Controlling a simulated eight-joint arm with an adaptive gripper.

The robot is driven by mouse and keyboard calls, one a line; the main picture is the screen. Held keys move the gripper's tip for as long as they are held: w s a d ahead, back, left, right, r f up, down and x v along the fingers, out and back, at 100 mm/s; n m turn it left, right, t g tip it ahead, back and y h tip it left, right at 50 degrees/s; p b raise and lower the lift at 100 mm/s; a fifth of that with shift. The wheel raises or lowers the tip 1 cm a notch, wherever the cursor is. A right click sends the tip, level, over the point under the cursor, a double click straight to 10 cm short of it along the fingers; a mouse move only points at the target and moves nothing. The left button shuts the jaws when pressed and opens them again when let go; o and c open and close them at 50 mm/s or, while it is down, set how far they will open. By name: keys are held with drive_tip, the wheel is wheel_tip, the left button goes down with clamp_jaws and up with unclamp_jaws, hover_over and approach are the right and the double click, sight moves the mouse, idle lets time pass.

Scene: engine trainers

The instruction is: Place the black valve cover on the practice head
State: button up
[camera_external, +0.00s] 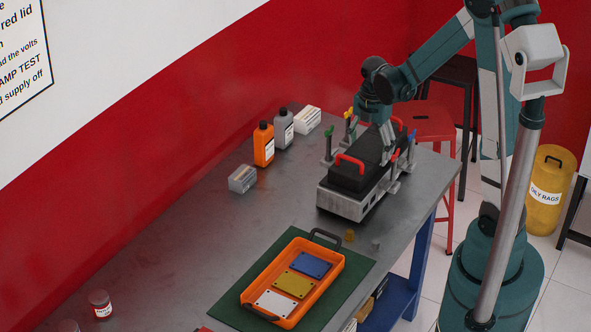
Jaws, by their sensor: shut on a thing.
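The black valve cover (347,182) is a long block with a red handle near its front end and more red at its far end. It sits on or just above the grey metal practice head (341,205), lined up along it; I cannot tell if it is fully seated. My gripper (385,150) points down at the far half of the cover and is shut on it. The fingertips are small and partly hidden. Upright posts with coloured tops, such as a green one (328,145) and a yellow one (348,126), stand around the head's far part.
An orange tray (332,285) with blue, yellow and white plates lies on a green mat (228,312) in front. Orange (263,145) and grey (284,130) bottles and white boxes stand behind, by the wall. A red stool (428,124) is beyond the bench. The bench's left middle is clear.

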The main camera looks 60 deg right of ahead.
sight(370, 147)
drive_tip(key=shift+f, duration=0.15)
drive_tip(key=o, duration=1.4)
wheel_tip(370, 147, up, 12)
drive_tip(key=p, duration=0.1)
drive_tip(key=shift+p, duration=0.35)
drive_tip(key=shift+a+r, duration=0.1)
drive_tip(key=shift+r, duration=0.1)
